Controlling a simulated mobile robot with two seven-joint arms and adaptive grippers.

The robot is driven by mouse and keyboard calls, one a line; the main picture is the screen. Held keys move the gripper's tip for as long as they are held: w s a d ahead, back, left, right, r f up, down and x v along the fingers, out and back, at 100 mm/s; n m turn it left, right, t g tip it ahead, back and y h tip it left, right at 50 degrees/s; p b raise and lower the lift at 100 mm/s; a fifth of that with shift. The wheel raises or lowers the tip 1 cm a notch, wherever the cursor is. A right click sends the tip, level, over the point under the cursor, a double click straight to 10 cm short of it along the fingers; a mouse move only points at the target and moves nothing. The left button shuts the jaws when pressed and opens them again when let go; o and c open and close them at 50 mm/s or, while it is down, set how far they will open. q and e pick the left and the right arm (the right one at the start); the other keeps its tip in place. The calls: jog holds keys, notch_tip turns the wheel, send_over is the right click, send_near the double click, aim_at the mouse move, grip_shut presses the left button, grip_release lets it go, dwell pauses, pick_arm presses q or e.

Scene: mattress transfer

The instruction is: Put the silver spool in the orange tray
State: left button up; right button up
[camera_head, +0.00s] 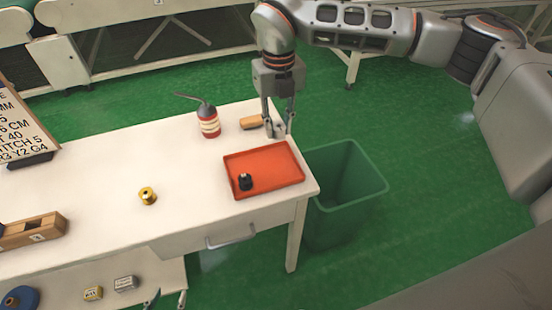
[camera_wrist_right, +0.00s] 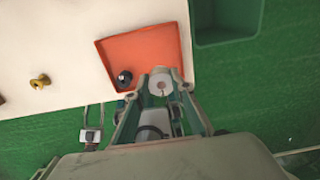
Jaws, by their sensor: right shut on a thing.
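My right gripper (camera_head: 279,133) hangs pointing down at the far edge of the orange tray (camera_head: 277,160) in the head view. In the right wrist view the right gripper (camera_wrist_right: 162,80) is shut on a pale silver spool (camera_wrist_right: 162,87), seen end-on with a hole in its middle. There the spool overlaps the lower right part of the tray (camera_wrist_right: 130,50); its height above the tray cannot be told. A black spool-like piece (camera_head: 245,182) stands in the tray's near left corner. My left gripper (camera_head: 167,300) is low at the bottom edge, fingertips apart and empty.
A gold spool (camera_head: 148,196) stands on the white table (camera_head: 100,220) left of the tray. A red-and-cream bottle (camera_head: 208,121) and a wooden piece (camera_head: 251,122) are behind the tray. A green bin (camera_head: 350,180) stands to the right. A wooden block (camera_head: 35,230) is at left.

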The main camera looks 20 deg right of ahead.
aim_at(278, 166)
notch_tip(278, 166, down, 12)
jog(key=shift+b, duration=0.45)
jog(key=shift+f, duration=0.1)
jog(key=o, duration=1)
jog(key=shift+f, duration=0.1)
jog(key=shift+c, duration=0.2)
notch_tip(278, 166, up, 12)
jog(key=p, duration=0.1)
jog(key=shift+r, duration=0.2)
